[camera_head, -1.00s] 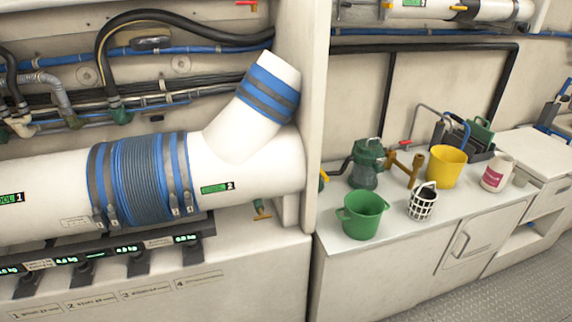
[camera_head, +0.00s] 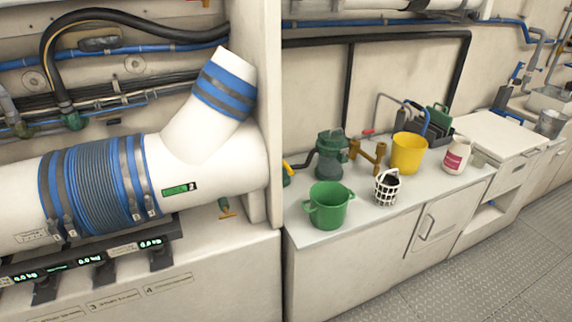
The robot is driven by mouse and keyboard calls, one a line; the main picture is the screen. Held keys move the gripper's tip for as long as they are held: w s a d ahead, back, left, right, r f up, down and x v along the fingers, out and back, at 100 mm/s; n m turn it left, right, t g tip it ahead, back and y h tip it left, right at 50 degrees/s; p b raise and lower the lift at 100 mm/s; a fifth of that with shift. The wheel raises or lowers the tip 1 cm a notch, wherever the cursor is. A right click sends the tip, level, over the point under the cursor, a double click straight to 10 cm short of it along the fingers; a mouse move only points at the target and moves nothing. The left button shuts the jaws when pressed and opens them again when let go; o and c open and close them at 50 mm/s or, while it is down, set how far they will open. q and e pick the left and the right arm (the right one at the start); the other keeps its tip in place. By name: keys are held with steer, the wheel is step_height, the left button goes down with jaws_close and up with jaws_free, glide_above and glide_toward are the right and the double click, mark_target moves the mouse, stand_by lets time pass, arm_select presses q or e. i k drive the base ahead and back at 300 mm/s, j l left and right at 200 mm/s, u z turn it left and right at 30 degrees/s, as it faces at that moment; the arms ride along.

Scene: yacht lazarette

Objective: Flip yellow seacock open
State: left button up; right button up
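Neither of my grippers is in view. A small valve with a yellow-orange handle (camera_head: 227,210) and a green body sits under the right end of the large white pipe, by the partition. A bit of another yellow part (camera_head: 288,170) shows at the partition's right edge, mostly hidden behind it. A brass-coloured pipe fitting (camera_head: 369,155) stands on the counter. I cannot tell which of these is the yellow seacock, or whether any is open or shut.
The white pipe (camera_head: 215,165) with blue bands fills the left. The metal floor (camera_head: 500,265) at right is clear.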

mark_target(284, 163)
steer(key=i+l+z, duration=0.1)
steer(key=i+l, duration=0.3)
steer(key=l, duration=0.2)
steer(key=i+l+z, duration=0.1)
steer(key=i+l, duration=0.35)
steer(key=l, duration=0.15)
steer(key=i+l, duration=0.45)
steer(key=k+l+z, duration=0.05)
steer(key=l, duration=0.05)
